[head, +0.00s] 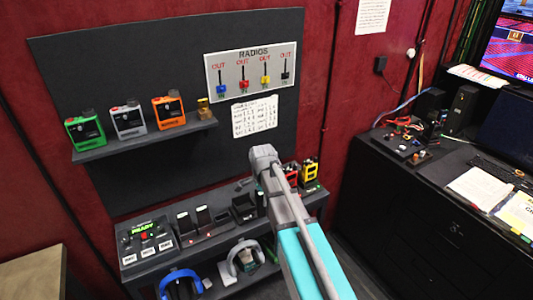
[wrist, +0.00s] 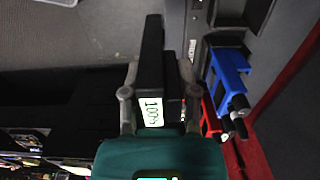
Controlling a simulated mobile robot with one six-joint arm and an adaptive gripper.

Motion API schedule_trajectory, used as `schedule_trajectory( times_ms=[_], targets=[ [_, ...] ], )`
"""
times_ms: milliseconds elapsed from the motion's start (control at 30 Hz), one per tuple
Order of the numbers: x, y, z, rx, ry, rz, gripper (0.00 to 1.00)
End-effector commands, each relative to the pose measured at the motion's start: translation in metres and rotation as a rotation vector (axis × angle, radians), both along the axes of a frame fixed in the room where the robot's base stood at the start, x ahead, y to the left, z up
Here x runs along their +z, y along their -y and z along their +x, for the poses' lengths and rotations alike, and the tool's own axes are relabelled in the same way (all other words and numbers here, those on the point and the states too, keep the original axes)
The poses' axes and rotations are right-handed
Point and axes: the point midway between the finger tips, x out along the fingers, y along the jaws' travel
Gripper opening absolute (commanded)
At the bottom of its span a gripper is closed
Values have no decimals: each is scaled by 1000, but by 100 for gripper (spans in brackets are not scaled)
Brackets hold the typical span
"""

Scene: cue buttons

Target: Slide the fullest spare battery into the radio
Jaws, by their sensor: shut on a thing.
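My gripper (wrist: 158,85) is shut on a black battery (wrist: 150,55) with a white label, which appears to read 100%, in the wrist view. In the head view my arm reaches over the lower shelf and its gripper end is not clear. A blue radio (wrist: 230,72) and a red radio (wrist: 211,125) are to the right of the held battery in the wrist view, apart from it. The red radio also shows beside my arm in the head view (head: 291,174), with a yellow radio (head: 310,172) to its right. Other dark batteries (head: 203,216) stand in a dock left of my arm.
Green (head: 85,131), grey (head: 128,121) and orange (head: 168,113) devices stand on the upper shelf (head: 140,140). A RADIOS panel (head: 252,68) hangs above. A READY box (head: 147,238) sits at the lower left, with headphones (head: 182,284) below. A black cabinet (head: 400,215) is at right.

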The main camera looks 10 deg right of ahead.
Motion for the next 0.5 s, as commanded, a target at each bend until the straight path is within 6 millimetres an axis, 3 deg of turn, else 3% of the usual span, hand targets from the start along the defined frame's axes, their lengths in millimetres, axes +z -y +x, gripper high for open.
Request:
schedule_trajectory(
  times_ms=[267, 500],
  targets=[
    [20, 4, 15, -2, 2, 1, 0],
    [56, 9, 44, -2, 6, 2, 0]
  ],
)
